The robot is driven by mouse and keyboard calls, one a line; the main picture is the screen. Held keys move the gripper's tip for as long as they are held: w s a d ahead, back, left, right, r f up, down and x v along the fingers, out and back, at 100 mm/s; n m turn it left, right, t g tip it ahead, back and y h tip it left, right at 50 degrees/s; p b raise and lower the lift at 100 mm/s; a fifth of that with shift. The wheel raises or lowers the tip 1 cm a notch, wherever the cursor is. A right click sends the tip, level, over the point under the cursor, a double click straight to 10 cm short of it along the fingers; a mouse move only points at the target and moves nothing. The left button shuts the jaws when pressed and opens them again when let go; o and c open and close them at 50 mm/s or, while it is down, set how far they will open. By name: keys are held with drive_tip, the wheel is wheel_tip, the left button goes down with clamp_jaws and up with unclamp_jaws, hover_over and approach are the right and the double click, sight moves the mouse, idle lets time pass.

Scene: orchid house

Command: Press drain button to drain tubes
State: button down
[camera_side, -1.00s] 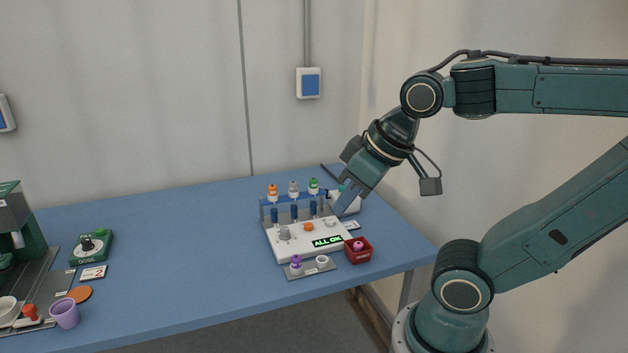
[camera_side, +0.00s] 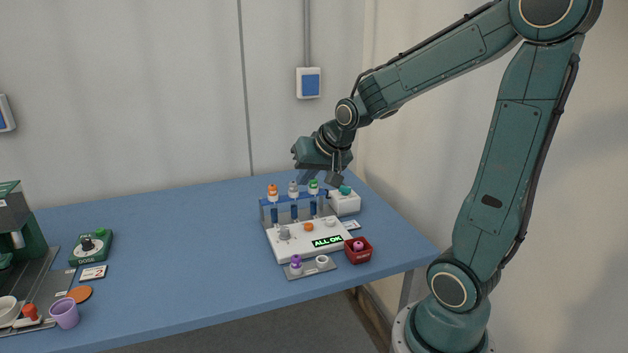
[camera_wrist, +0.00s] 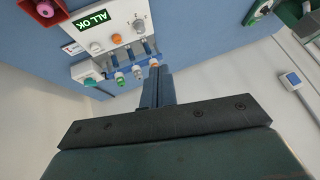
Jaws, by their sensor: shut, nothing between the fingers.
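My gripper (camera_side: 304,178) is shut and empty, above the back of the white tube station (camera_side: 290,248). In the wrist view its closed fingers (camera_wrist: 157,75) appear beside the orange-capped tube; contact cannot be told. The rack holds orange-capped (camera_side: 272,190), grey-capped (camera_side: 293,188) and green-capped (camera_side: 313,186) tubes with blue lower parts. The station has an orange button (camera_side: 308,227), a grey knob (camera_side: 285,233) and a display (camera_side: 327,241) reading "ALL OK". A white box with a teal button (camera_side: 345,190) stands behind right. No readable label shows which button is drain.
A red tray (camera_side: 357,252) with a pink piece sits right of the station. A grey plate in front holds a purple-topped piece (camera_side: 296,262) and a white ring. A green dial box (camera_side: 91,247), a purple cup (camera_side: 65,313) and a machine stand at left. The table's middle is clear.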

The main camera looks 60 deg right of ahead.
drive_tip(key=w+d+f+m+h, duration=0.15)
drive_tip(key=d+f+m, duration=0.3)
drive_tip(key=d, duration=0.45)
drive_tip(key=m+h, duration=0.2)
drive_tip(key=m, duration=0.2)
hover_over(332, 222)
wheel_tip(332, 222, down, 6)
drive_tip(key=shift+f, duration=0.25)
drive_tip(key=shift+s+f, duration=0.1)
drive_tip(key=shift+f, duration=0.05)
drive_tip(key=shift+f, duration=4.25)
drive_tip(key=shift+a+f, duration=0.1)
drive_tip(key=shift+f, duration=0.8)
drive_tip(key=shift+r, duration=0.9)
